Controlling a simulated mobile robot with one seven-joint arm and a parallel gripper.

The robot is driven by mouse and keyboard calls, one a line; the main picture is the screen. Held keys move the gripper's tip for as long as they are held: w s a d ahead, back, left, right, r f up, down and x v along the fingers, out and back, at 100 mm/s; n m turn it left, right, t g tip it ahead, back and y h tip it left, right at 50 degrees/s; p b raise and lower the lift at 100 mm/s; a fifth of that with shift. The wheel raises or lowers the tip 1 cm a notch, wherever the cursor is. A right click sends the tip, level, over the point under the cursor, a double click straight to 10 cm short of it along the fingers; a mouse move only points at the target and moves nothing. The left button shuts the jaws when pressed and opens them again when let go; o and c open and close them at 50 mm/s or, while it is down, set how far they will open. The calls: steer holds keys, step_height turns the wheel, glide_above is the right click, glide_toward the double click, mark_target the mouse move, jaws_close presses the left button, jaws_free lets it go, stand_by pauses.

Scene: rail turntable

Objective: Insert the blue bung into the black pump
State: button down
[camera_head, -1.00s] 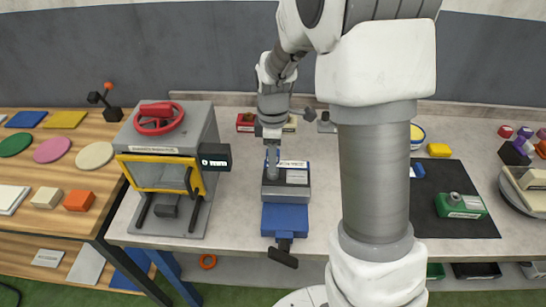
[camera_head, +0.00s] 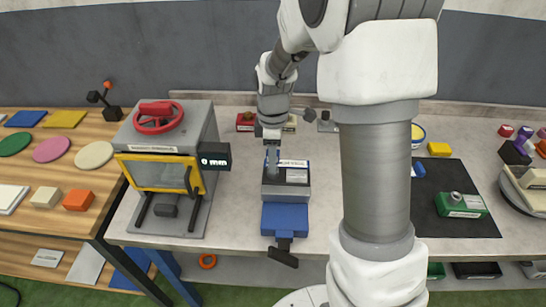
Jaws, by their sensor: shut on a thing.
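My gripper (camera_head: 272,168) points down over the left part of a vise (camera_head: 284,218) with a blue body and grey jaws. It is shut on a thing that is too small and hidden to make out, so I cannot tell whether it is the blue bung. A dark block (camera_head: 297,176), possibly the black pump, sits between the vise jaws, right beside my fingers. Whether the held thing touches the block is unclear.
A grey press (camera_head: 170,165) with a red handwheel stands left of the vise. A green pump-like block (camera_head: 461,205) sits on a black mat (camera_head: 480,228) at right. A red block (camera_head: 245,122) stands behind. My arm hides the table's middle right.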

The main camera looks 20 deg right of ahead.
steer(key=shift+f+b, duration=0.95)
steer(key=shift+f, duration=0.5)
steer(key=shift+c, duration=1.9)
jaws_free()
steer(key=shift+r, duration=0.15)
step_height(320, 180, up, 17)
steer(key=p, duration=0.1)
steer(key=shift+r, duration=0.1)
